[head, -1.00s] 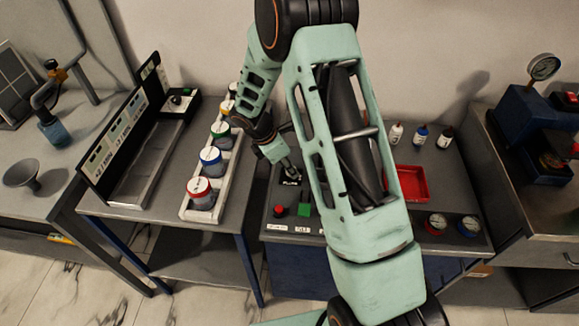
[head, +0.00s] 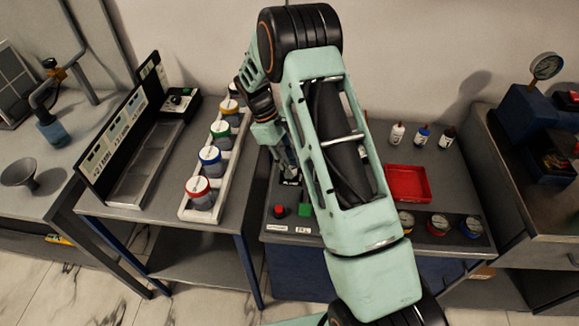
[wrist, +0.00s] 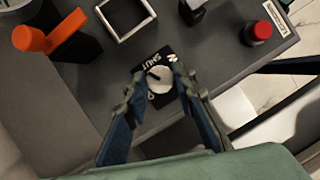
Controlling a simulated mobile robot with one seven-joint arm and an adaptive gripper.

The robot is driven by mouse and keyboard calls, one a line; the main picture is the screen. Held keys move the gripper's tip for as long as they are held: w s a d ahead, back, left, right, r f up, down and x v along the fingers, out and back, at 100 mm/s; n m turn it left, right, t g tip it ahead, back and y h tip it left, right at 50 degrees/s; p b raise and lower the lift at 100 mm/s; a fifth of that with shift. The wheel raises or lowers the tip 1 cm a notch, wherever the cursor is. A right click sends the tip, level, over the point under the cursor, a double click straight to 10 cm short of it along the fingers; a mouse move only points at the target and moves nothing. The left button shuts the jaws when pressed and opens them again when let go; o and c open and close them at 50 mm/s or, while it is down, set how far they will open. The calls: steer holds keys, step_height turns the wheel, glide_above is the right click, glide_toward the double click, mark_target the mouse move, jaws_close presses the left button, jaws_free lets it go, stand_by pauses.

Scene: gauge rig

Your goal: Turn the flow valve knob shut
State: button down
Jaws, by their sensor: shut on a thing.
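The flow valve knob (wrist: 160,85) is a small pale round knob with a dark pointer mark, on a black plate (wrist: 150,65) lettered SHUT, in the wrist view. My gripper (wrist: 158,82) has one finger on each side of the knob and is shut on it. The pointer lies toward the upper left of the knob, near the SHUT lettering; its exact setting is hard to tell. In the head view my gripper (head: 287,170) reaches down to the bench top, and its fingers hide the knob there. Part of the black plate (head: 291,182) shows beneath them.
A red tray (head: 420,183), several gauges (head: 438,225) and small bottles (head: 422,135) are right of my arm. A rack of lidded jars (head: 209,160) stands left. An orange handle (wrist: 60,35) shows in the wrist view.

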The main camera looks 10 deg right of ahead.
steer(key=m, duration=0.2)
steer(key=m+g+y, duration=0.1)
steer(key=m, duration=0.1)
steer(key=shift+w+d+m+y+b, duration=0.1)
steer(key=shift+m+y+b, duration=0.2)
steer(key=shift+m+b, duration=0.1)
stand_by(0.4)
steer(key=c, duration=1.6)
jaws_free()
steer(key=v, duration=1.2)
steer(key=shift+w, duration=0.1)
